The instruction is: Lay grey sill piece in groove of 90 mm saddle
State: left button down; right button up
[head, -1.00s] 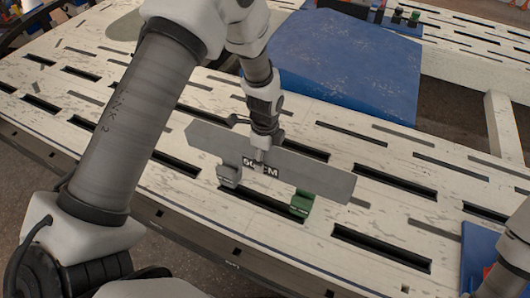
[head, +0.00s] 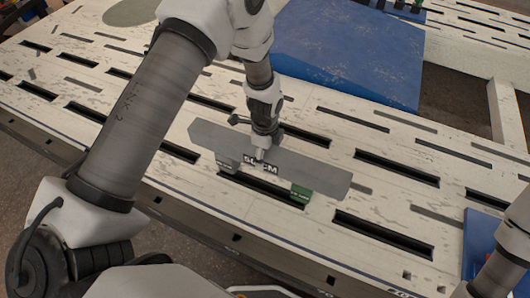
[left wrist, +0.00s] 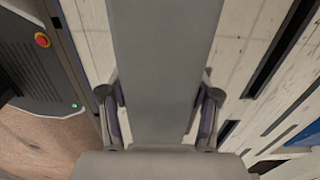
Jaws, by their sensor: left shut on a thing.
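In the left wrist view the sill piece (left wrist: 165,60) runs between the two fingers of the gripper (left wrist: 159,98). A grey saddle (head: 227,167) stands under its left part and a green saddle (head: 300,194) under its right part. The sill piece hides the saddles' tops, so I cannot tell whether it sits in their grooves or just above. Which saddle is the 90 mm one is not readable. My right gripper is out of view.
The pale slotted bench top (head: 170,185) has long dark slots and is mostly clear around the saddles. A blue sheet (head: 350,65) lies behind. Another blue item (head: 480,240) is at the right, beside my right arm.

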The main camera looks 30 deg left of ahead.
pick_arm(q)
jog(key=shift+w+r, duration=0.1)
jog(key=shift+c, duration=0.9)
grip_release()
notch_tip(320, 180, up, 12)
jog(key=shift+r, duration=0.1)
